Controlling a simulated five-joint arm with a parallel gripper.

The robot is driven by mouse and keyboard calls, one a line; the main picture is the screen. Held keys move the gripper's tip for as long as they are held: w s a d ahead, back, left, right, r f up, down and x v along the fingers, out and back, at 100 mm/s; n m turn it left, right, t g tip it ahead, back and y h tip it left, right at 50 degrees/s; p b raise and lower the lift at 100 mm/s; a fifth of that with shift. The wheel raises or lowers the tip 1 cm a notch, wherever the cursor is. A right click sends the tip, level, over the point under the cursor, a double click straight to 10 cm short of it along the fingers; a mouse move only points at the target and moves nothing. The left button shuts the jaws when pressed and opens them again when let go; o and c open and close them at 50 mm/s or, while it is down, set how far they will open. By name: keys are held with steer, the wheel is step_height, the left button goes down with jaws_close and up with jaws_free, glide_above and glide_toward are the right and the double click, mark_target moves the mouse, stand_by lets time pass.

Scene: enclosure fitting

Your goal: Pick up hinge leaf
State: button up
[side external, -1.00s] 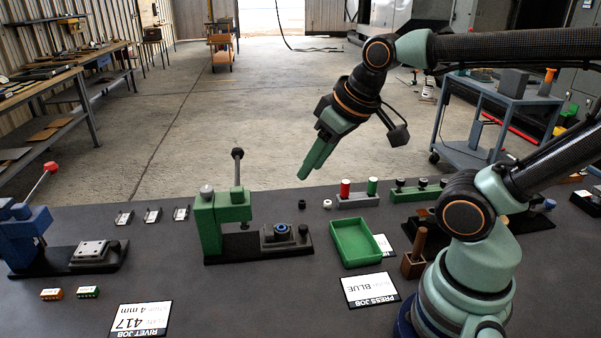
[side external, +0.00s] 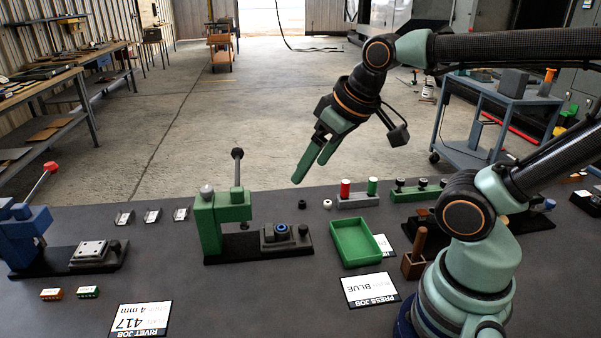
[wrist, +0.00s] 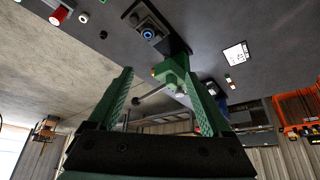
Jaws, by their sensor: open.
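Several small silver plates that look like hinge leaves lie in a row at the back left of the dark table: a left one (side external: 124,218), a middle one (side external: 152,215) and a right one (side external: 181,213). A larger light plate (side external: 90,251) sits on the base of the blue press. My gripper (side external: 310,172) is open and empty, high above the table's back edge and well to the right of the row. In the wrist view my gripper (wrist: 158,74) shows its two green fingers apart with nothing held. I cannot make out the row of plates there.
A green press (side external: 221,221) with an upright lever stands between my gripper and the plates. The blue press (side external: 24,232) is at far left. A green tray (side external: 356,243) and a red-and-green holder (side external: 357,200) are on the right. The table's front middle is mostly clear.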

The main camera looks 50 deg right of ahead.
steer(key=shift+w, duration=0.1)
steer(key=m+g, duration=0.6)
steer(key=m, duration=0.5)
glide_above(277, 237)
step_height(277, 237, down, 9)
steer(key=f, duration=1.2)
steer(key=shift+w+d+f, duration=0.25)
steer(key=shift+w+d, duration=0.1)
steer(key=c, duration=1.2)
